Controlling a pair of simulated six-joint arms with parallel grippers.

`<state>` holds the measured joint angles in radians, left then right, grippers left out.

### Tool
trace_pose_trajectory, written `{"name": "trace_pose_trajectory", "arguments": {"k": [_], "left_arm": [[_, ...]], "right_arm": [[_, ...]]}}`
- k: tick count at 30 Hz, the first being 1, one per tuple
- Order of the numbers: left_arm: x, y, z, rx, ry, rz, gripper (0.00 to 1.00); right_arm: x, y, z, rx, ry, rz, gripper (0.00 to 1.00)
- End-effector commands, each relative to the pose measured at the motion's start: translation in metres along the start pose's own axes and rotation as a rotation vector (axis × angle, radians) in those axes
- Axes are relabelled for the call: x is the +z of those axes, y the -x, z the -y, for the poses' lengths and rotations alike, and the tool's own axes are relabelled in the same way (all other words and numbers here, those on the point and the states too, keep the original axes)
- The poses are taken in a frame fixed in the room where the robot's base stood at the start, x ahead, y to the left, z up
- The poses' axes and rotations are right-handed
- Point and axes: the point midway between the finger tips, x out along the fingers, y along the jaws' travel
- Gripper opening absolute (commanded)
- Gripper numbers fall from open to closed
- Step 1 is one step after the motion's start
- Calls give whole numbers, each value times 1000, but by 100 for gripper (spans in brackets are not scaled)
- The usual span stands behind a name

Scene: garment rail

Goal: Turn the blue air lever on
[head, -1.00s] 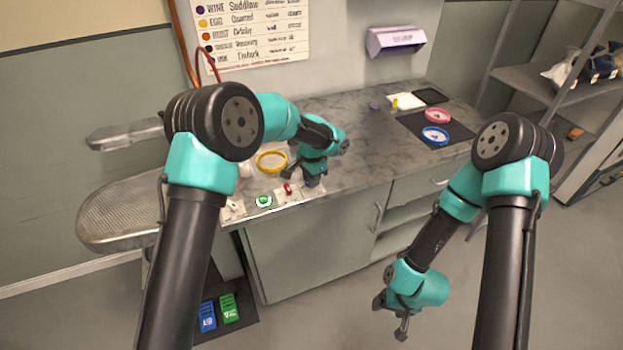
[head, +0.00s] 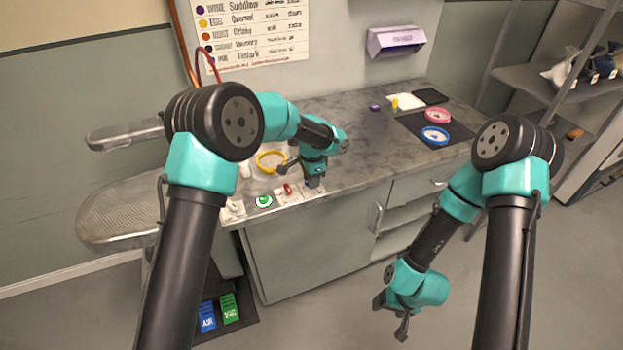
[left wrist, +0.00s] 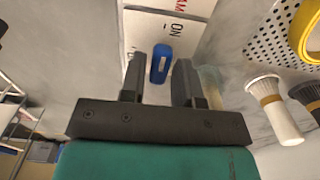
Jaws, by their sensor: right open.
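The blue lever (left wrist: 160,63) shows in the left wrist view on a white panel, beside a black "ON" label. In the head view my left gripper and wrist hide it. My left gripper (left wrist: 160,78) is open, with one finger on each side of the lever's near end; I cannot tell whether either touches it. In the head view my left gripper (head: 314,184) points down at the front edge of the worktop. My right gripper (head: 402,326) is open and empty, hanging low in front of the cabinet.
A red lever (head: 287,189) and a green button (head: 263,201) sit left of my left gripper. A yellow ring (head: 271,161) lies behind them. Blue (head: 207,316) and green (head: 229,309) pedals are on the floor. The worktop's middle (head: 375,150) is clear.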

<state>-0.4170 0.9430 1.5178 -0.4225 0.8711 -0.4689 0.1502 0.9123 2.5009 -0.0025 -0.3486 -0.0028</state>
Motion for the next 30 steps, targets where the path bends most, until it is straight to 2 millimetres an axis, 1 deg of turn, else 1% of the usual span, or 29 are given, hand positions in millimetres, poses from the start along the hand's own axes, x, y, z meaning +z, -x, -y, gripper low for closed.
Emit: {"name": "trace_pose_trajectory", "arguments": {"k": [1, 4, 5, 13, 17, 20, 23, 30], "left_arm": [[0, 0, 0, 0, 0, 0, 34], [0, 0, 0, 1, 1, 1, 44], [0, 0, 0, 1, 1, 1, 45], [0, 1, 0, 1, 2, 1, 45], [0, 9, 0, 0, 2, 0, 45], [0, 20, 0, -1, 1, 0, 45], [0, 36, 0, -1, 2, 0, 45], [0, 83, 0, -2, 1, -2, 45]], "right_arm": [[0, 0, 0, 0, 0, 0, 73], [0, 0, 0, 0, 0, 0, 73], [0, 0, 0, 0, 0, 0, 73], [0, 0, 0, 0, 0, 0, 73], [0, 0, 0, 0, 0, 0, 73], [0, 0, 0, 0, 0, 0, 73], [0, 0, 0, 0, 0, 0, 73], [0, 0, 0, 0, 0, 0, 73]]}}
